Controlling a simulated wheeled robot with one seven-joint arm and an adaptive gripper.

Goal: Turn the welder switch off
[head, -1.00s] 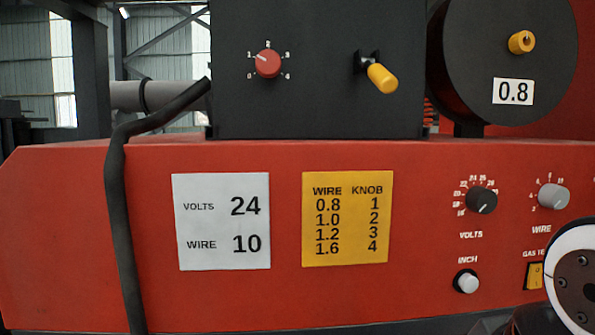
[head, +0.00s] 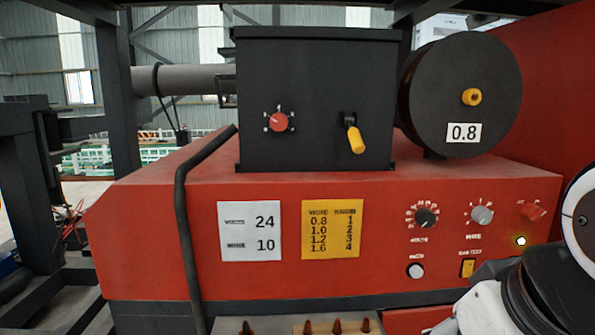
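The welder is a red box (head: 150,225) with a control panel on its front. A red switch handle (head: 532,211) sits at the panel's upper right; its exact setting is too small to read. Below it a small lamp (head: 520,240) glows white-yellow. To the left are a black volts knob (head: 426,218), a grey wire knob (head: 481,215), a white inch button (head: 416,271) and a yellow gas test switch (head: 468,268). Parts of my arm fill the lower right corner, close to the panel's right end. My gripper's fingers are not in view.
A black feeder box (head: 310,80) with a red knob and yellow lever stands on the welder. A wire spool (head: 455,85) marked 0.8 is beside it. A black cable (head: 183,240) runs down the front. White and yellow labels show settings. Small cones stand below.

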